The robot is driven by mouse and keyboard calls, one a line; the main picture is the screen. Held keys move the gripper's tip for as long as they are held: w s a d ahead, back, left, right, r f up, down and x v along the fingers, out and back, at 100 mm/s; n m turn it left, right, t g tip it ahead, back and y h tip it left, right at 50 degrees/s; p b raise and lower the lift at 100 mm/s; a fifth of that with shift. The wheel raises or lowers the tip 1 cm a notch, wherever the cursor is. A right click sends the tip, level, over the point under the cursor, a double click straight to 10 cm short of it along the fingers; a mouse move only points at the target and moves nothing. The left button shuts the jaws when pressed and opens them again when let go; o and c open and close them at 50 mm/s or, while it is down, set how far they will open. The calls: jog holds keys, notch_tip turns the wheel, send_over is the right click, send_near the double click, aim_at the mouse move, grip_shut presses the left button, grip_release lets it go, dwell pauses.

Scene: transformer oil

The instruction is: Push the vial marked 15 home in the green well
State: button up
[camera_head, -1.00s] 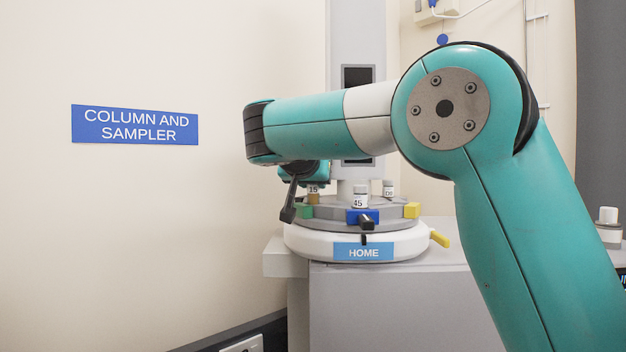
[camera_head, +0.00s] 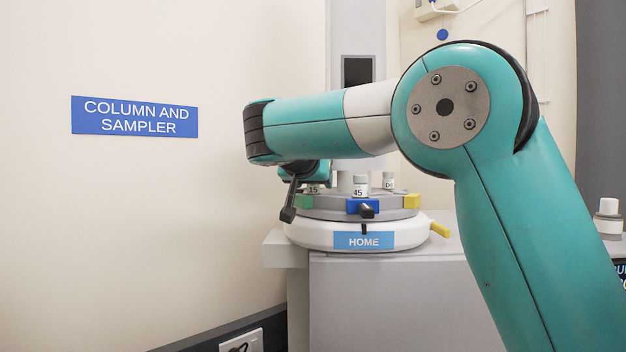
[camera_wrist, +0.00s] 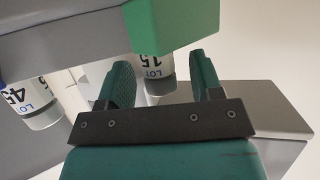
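The vial marked 15 (camera_head: 313,189) stands upright at the green well (camera_head: 305,200) on the left of the grey carousel, with its lower part hidden in it. It also shows in the wrist view (camera_wrist: 152,68), where the green block (camera_wrist: 157,25) hides part of its label. My gripper (camera_wrist: 160,72) is open, with one finger on each side of the vial; a gap shows beside the right finger. In the head view my wrist hides the vial's top, and one dark finger (camera_head: 290,202) hangs left of the carousel.
The vial marked 45 (camera_head: 360,186) stands at the blue well (camera_head: 363,206). A third vial (camera_head: 388,181) is behind, its label unclear. The white base (camera_head: 300,235) carries a HOME label. A wall is on the left.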

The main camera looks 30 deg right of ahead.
jog(key=shift+a, duration=0.1)
jog(key=p+v, duration=0.3)
jog(key=v, duration=1.4)
jog(key=shift+s, duration=0.2)
notch_tip(320, 180, down, 22)
jog(key=s+a+n+g+y+b, duration=0.2)
jog(key=s+a+n+y+b, duration=0.1)
jog(key=n+y+b, duration=0.5)
jog(key=s+a+f+n+g+y+b, duration=0.2)
jog(key=s+a+f+n+g, duration=0.1)
jog(key=s+f, duration=0.5)
jog(key=s+a+f+n+g+y+b, duration=0.1)
jog(key=s+a+f+n+g+y, duration=0.1)
jog(key=s+f, duration=0.6)
jog(key=s+n+g+y, duration=0.1)
jog(key=s+n+g, duration=0.1)
jog(key=s, duration=0.3)
jog(key=shift+s+a+f+n+g+y+b, duration=0.3)
jog(key=shift+s+a+n+b, duration=0.05)
jog(key=shift+s+n+b, duration=0.05)
